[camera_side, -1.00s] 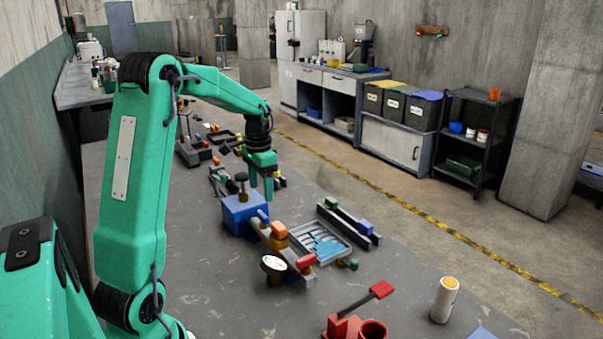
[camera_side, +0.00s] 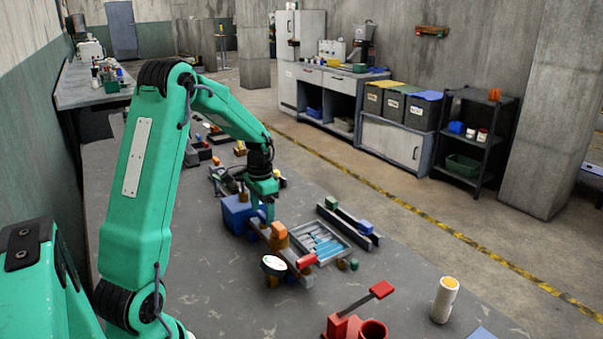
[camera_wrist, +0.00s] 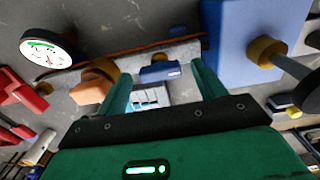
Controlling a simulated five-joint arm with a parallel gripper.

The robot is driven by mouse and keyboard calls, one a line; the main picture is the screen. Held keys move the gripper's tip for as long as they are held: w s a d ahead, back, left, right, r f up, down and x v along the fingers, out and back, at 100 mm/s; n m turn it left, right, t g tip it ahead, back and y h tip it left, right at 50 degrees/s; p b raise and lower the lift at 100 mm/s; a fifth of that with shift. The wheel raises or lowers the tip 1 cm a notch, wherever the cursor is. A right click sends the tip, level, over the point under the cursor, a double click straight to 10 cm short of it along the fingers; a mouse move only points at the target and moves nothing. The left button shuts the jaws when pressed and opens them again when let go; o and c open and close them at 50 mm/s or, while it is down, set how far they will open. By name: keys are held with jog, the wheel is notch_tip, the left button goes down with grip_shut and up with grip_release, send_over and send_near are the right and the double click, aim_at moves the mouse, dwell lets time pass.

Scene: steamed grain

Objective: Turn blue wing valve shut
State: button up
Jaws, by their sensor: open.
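The blue wing valve (camera_wrist: 160,71) sits on a grey manifold bar in the wrist view, framed between the two green fingertips. My gripper (camera_wrist: 159,76) is open. In the side view my gripper (camera_side: 267,214) is low over the bar, beside the blue box, and hides most of the blue wing. Whether the fingers touch the wing cannot be told. The orange wing valve (camera_side: 279,230) and red wing valve (camera_side: 306,260) are further along the same bar. A round white gauge (camera_side: 273,264) stands at the bar's near side; it also shows in the wrist view (camera_wrist: 50,50).
The blue box (camera_side: 236,212) stands close to my gripper's left; its brass fitting (camera_wrist: 264,52) shows in the wrist view. A grey tray (camera_side: 343,246) with blue strips lies to the right. A red lever piece (camera_side: 345,326) and a cream cylinder (camera_side: 444,299) stand nearer.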

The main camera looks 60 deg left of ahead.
jog(key=c, duration=1)
jog(key=shift+n, duration=0.3)
jog(key=n, duration=1.3)
jog(key=shift+n, duration=2.2)
jog(key=shift+o, duration=0.2)
